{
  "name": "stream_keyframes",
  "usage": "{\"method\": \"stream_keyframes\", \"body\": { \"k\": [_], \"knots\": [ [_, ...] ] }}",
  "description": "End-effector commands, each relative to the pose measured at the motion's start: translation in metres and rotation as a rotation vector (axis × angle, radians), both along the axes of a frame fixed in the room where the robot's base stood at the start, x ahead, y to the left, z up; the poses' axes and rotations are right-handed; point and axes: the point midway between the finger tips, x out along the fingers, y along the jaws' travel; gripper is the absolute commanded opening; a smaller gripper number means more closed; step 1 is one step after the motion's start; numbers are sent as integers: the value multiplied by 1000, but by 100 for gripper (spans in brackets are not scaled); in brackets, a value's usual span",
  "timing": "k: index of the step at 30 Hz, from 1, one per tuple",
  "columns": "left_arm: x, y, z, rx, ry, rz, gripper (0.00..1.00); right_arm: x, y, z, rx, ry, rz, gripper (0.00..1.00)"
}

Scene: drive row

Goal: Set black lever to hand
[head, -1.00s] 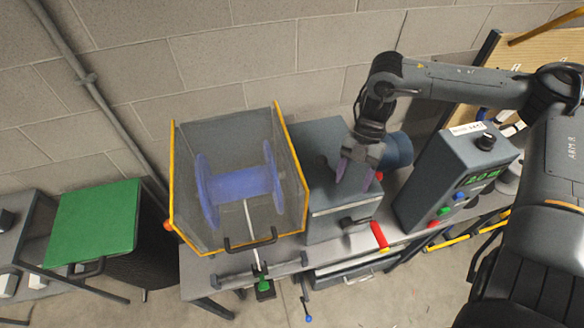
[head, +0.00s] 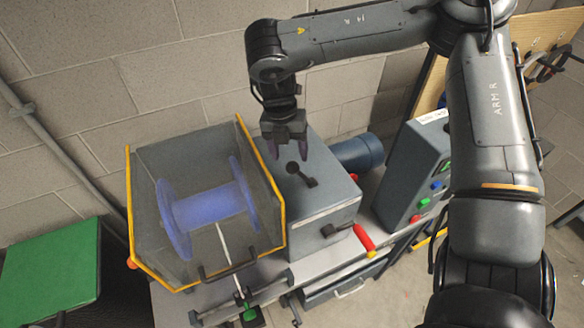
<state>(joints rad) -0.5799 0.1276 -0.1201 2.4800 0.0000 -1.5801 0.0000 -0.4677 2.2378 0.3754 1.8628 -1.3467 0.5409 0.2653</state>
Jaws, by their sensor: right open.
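The black lever (head: 307,181) with a round knob sits on top of the grey gearbox-like housing (head: 325,195), leaning toward the back left. No position marks can be read beside it. My right gripper (head: 287,149) points down just behind and above the knob, its purple fingers apart and empty. Whether a finger touches the knob cannot be told. A second dark handle (head: 337,230) is on the housing's front, with a red grip (head: 363,238) beside it. My left gripper is out of view.
A clear guard with yellow edges (head: 128,205) encloses a blue spool (head: 208,208) left of the housing. A control box with coloured buttons (head: 412,170) stands at right, near my right arm. A blue motor (head: 360,152) is behind the housing.

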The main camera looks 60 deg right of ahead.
Motion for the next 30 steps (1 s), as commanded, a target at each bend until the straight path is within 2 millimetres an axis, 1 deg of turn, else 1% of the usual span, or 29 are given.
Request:
{"method": "stream_keyframes", "body": {
  "k": [1, 6, 12, 17, 25, 26, 30],
  "knots": [
    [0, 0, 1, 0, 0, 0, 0, -2, 0, -9, 2, 3, 2, 63],
    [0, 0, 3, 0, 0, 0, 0, -5, -1, -35, 2, 2, 0, 63],
    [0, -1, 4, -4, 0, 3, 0, -7, -2, -56, 2, 2, 1, 63],
    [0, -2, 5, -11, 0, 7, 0, -8, -2, -63, 1, -1, 0, 63],
    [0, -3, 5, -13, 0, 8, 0, -8, -2, -64, 1, -1, 0, 63],
    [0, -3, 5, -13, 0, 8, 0, -8, -2, -64, 1, -1, 0, 62],
    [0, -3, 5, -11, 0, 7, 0, -8, -2, -64, 1, -1, 0, 40]
  ]
}}
